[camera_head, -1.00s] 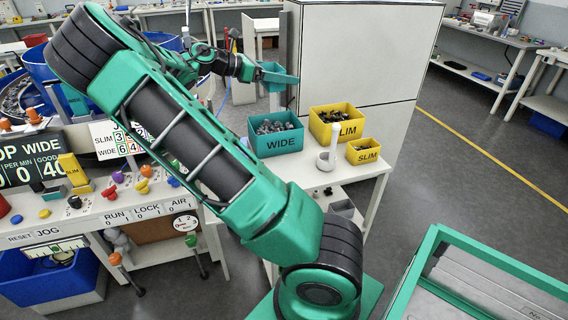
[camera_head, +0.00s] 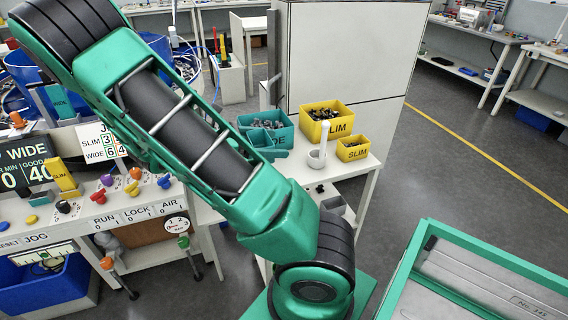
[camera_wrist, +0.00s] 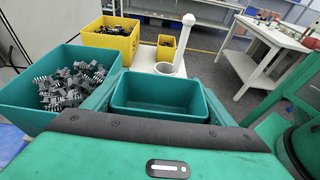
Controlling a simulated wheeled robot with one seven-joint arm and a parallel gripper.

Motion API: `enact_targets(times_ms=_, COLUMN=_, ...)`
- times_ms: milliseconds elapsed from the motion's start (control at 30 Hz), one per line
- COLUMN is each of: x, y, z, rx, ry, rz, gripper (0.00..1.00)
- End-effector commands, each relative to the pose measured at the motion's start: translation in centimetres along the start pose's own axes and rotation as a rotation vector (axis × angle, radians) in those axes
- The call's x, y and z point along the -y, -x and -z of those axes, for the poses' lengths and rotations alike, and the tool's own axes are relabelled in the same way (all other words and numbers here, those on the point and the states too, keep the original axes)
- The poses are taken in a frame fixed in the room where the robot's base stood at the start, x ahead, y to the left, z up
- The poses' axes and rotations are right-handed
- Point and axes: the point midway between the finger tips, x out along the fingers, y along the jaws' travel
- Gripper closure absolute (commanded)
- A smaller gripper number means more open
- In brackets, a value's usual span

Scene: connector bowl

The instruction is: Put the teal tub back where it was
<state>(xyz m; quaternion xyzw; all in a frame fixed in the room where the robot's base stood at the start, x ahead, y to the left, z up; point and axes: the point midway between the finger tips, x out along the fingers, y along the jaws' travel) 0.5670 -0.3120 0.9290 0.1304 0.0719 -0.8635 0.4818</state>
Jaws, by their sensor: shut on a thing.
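The small teal tub (camera_wrist: 158,97) is in the wrist view, empty and roughly upright. My gripper (camera_wrist: 160,112) is shut on it, with a finger along each side. In the head view the tub (camera_head: 264,138) shows just past my arm, in front of the larger teal WIDE bin (camera_head: 286,122) and partly covering its label. My arm hides the gripper there. In the wrist view the WIDE bin (camera_wrist: 32,103), full of dark connectors, stands close to the left of the tub. Whether the tub touches the table is hidden.
A large yellow SLIM bin (camera_head: 334,126) and a small yellow SLIM bin (camera_head: 352,152) stand on the white table (camera_head: 362,172). A white cup-like holder with a post (camera_head: 317,158) stands near them. A tall pale cabinet (camera_head: 350,55) rises behind.

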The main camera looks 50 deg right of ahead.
Motion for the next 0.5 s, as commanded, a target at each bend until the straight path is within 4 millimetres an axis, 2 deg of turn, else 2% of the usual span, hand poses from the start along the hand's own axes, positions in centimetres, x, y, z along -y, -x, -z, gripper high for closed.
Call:
enact_targets(times_ms=33, x=0.5, y=-1.2, z=0.2, rx=0.002, ry=0.003, rz=0.005, gripper=0.45)
enact_targets(times_ms=200, x=1.4, y=-4.1, z=1.1, rx=0.003, ry=0.002, rz=0.003, gripper=0.45)
enact_targets(times_ms=300, x=1.7, y=-5.0, z=1.4, rx=0.001, ry=0.001, rz=0.002, gripper=0.45)
enact_targets(times_ms=500, x=1.8, y=-5.7, z=2.1, rx=0.001, ry=0.001, rz=-0.001, gripper=0.45)
